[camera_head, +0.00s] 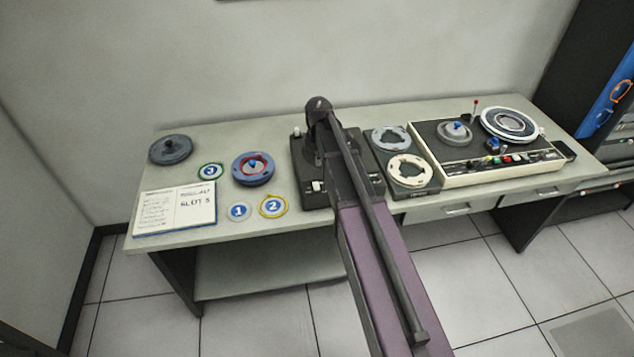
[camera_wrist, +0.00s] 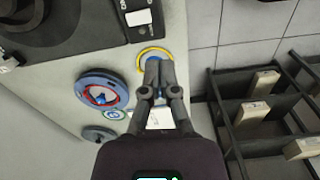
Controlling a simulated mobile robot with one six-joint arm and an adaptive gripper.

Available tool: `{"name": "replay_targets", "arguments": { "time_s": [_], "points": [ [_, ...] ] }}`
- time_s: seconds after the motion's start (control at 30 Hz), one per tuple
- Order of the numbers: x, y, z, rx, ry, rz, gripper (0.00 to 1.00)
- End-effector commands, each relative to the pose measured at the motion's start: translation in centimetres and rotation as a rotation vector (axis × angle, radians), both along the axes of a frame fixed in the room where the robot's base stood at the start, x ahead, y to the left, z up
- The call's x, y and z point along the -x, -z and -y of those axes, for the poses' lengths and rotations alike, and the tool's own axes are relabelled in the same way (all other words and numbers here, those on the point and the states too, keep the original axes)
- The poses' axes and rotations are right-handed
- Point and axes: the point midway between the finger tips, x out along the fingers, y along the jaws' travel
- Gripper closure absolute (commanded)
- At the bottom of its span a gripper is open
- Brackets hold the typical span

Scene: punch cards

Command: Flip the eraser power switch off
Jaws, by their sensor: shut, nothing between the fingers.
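The eraser appears to be the dark box (camera_head: 312,200) on the middle of the table, partly hidden behind my arm. A small white switch (camera_head: 317,186) shows on its front left part. In the wrist view the box's corner (camera_wrist: 117,20) is at the top, with a white switch (camera_wrist: 138,18) on a dark panel. I cannot tell the switch's position. My gripper (camera_wrist: 159,62) is shut and empty. Its fingertips appear over the yellow-rimmed number 2 disc (camera_wrist: 153,49), below the switch in that view and apart from it. The head view does not clearly show my fingers.
Reels (camera_head: 407,170) and a tape machine (camera_head: 487,160) stand right. The wrist view shows a rack (camera_wrist: 245,139).

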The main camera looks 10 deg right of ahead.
Motion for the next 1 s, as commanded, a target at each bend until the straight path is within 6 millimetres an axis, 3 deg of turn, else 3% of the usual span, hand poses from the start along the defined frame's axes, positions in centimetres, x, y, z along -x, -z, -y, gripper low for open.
{"name": "replay_targets", "arguments": {
  "time_s": [0.23,1.0],
  "points": [
    [-1.9,-0.6,0.0,0.0,-0.116,0.0,1.0],
    [-2.0,0.5,0.0,0.0,-0.128,0.0,1.0]
  ]
}}
